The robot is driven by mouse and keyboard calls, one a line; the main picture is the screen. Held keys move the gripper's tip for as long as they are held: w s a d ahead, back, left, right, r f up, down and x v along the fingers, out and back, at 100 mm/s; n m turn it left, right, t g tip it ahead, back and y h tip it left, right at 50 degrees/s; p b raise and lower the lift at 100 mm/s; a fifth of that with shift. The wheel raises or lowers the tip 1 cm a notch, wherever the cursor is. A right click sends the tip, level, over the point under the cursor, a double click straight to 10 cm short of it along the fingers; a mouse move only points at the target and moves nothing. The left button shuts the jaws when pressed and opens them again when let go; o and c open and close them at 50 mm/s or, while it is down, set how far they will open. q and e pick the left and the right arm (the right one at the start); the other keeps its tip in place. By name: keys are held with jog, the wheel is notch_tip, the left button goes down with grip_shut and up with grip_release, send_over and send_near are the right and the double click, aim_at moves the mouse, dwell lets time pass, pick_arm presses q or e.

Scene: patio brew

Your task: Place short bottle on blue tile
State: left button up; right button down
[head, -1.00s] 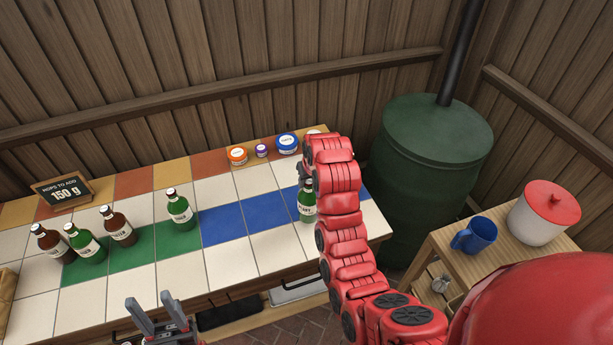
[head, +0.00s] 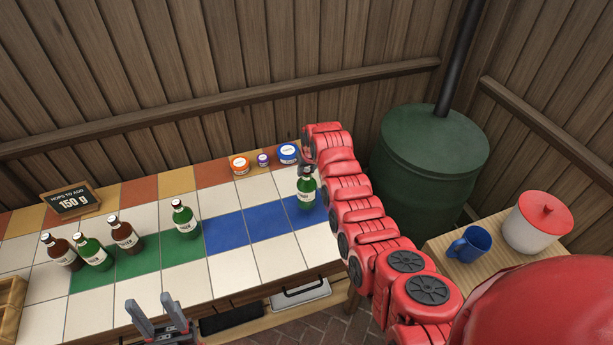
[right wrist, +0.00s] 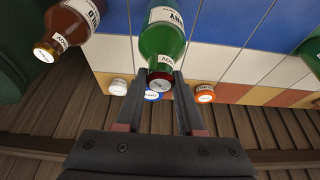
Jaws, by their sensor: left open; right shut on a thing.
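A green bottle (head: 306,190) with a white label and dark cap is over the right end of the blue tiles (head: 267,222); I cannot tell whether its base touches. In the right wrist view my right gripper (right wrist: 165,85) is shut on this green bottle (right wrist: 162,42) at its neck. In the head view my arm hides most of that gripper. My left gripper (head: 157,312) is open and empty at the table's front edge. Another green bottle (head: 185,220) stands on the green tiles (head: 140,258), left of the blue ones.
Two brown bottles (head: 62,253) (head: 126,236) and a green bottle (head: 93,254) stand at the left. A brown bottle (right wrist: 76,22) is beside the held one in the wrist view. Small jars (head: 288,153) and a sign (head: 70,201) line the back. White tiles (head: 235,270) in front are clear.

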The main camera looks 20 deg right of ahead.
aim_at(307, 187)
jog(key=shift+f+p, duration=0.3)
jog(key=shift+p, duration=0.2)
jog(key=shift+f+p, duration=0.3)
jog(key=shift+f, duration=1.15)
jog(key=c, duration=0.5)
grip_release()
